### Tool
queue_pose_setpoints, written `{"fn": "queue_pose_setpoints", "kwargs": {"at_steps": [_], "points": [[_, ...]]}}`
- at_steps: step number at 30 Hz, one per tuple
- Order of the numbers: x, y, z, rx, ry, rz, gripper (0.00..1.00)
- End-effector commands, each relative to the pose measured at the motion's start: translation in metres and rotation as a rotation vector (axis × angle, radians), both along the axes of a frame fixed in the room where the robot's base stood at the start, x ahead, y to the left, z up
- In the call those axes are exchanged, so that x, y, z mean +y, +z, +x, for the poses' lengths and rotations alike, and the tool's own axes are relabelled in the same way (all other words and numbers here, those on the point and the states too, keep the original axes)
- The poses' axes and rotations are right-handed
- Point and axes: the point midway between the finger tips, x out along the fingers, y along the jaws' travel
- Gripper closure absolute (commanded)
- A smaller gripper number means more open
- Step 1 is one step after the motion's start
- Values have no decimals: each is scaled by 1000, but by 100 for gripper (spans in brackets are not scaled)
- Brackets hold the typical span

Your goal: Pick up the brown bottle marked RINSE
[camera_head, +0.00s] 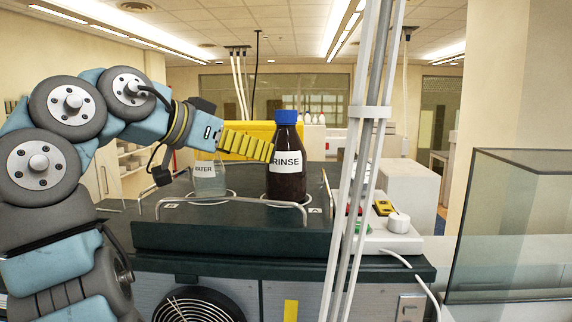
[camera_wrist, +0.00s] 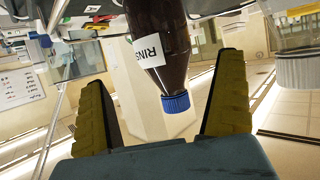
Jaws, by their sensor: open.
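The brown bottle marked RINSE (camera_head: 286,187) stands upright with a blue cap in a wire ring on the dark raised platform (camera_head: 240,240), at the place marked A. My gripper (camera_head: 268,149) reaches in from the left, its yellow ribbed fingers at the bottle's upper part. In the wrist view the bottle (camera_wrist: 160,38) appears upside down, with its neck and cap between the two spread yellow fingers (camera_wrist: 168,108). Gaps show on both sides of the cap, so the gripper is open and holds nothing.
A clear bottle marked WATER (camera_head: 209,181) stands left of the brown bottle, below my gripper. A low wire rail (camera_head: 230,199) runs along the platform's front. Pale vertical poles (camera_head: 362,150) stand just right of the bottle. A white device (camera_head: 385,235) sits at the right.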

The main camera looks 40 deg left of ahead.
Motion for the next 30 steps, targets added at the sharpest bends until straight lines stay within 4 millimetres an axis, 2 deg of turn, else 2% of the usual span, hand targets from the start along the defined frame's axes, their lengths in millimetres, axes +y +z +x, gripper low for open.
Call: {"fn": "queue_pose_setpoints", "kwargs": {"at_steps": [3, 20, 24, 30], "points": [[-2, -1, 8, -1, -3, -1, 0], [-3, -10, 28, 1, -2, 0, 0], [-4, -18, 44, 2, -2, 0, 0], [-4, -21, 51, 2, 0, 1, 0]]}}
